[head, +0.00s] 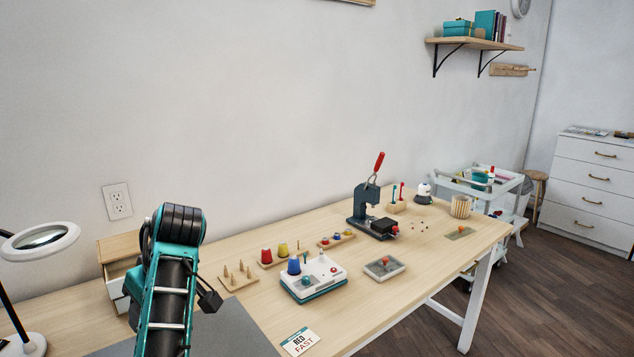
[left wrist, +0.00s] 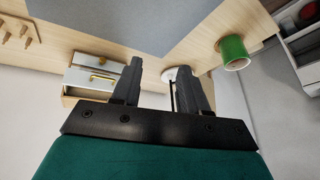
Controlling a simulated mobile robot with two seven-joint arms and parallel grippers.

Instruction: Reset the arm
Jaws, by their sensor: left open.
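My left arm (head: 165,285) rises from the bottom edge in the head view, at the left part of the table, with teal and black links. Its gripper cannot be made out clearly there. In the left wrist view my left gripper (left wrist: 159,70) has its two dark fingers apart, with nothing held between them. Beyond the fingers are a small drawer unit (left wrist: 95,78), a white round lamp base and a grey mat (left wrist: 130,20). My right arm and gripper are in neither view.
The wooden table (head: 240,240) holds a spool machine (head: 313,280), a press with a red handle (head: 365,205), a small tray (head: 384,268) and a card (head: 299,342). A magnifier lamp (head: 40,240) stands at the left.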

